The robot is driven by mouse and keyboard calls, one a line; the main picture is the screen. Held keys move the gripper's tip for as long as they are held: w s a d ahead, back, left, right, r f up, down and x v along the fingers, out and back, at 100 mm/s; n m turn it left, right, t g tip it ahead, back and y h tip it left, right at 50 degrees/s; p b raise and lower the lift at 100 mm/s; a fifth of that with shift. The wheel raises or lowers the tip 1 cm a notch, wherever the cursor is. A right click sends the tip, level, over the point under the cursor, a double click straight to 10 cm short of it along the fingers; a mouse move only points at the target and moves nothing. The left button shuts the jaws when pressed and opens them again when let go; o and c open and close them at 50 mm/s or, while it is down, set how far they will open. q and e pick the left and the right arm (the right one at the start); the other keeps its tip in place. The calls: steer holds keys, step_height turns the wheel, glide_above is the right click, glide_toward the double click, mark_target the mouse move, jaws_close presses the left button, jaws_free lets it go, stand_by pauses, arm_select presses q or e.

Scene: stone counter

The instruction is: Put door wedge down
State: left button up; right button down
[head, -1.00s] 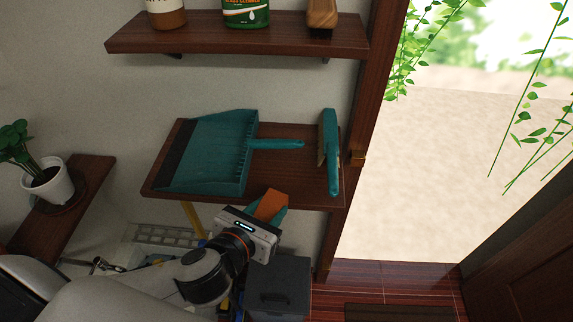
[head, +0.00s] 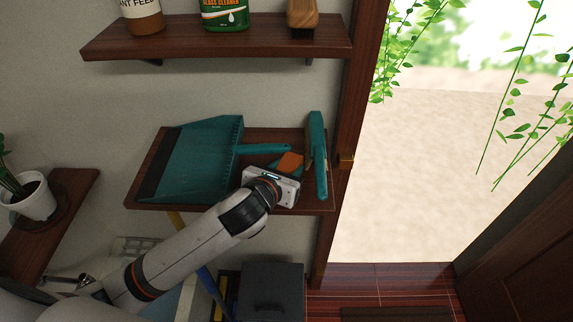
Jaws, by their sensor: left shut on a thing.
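The door wedge (head: 290,162) is a small orange block, seen just past my left gripper (head: 286,174). The wedge is over the lower wooden shelf (head: 318,205), between the dustpan handle and the brush. I cannot tell whether it touches the shelf. My right gripper does not show.
A teal dustpan (head: 195,160) fills the shelf's left part, its handle reaching toward the wedge. A teal brush (head: 317,150) stands close on the right. An upper shelf (head: 215,40) holds bottles. A potted plant (head: 32,197) is at left. A doorway opens at right.

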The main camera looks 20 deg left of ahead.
arm_select(q)
steer(key=shift+s+r, duration=0.1)
steer(key=shift+s, duration=0.1)
steer(key=o, duration=1)
steer(key=shift+c, duration=0.2)
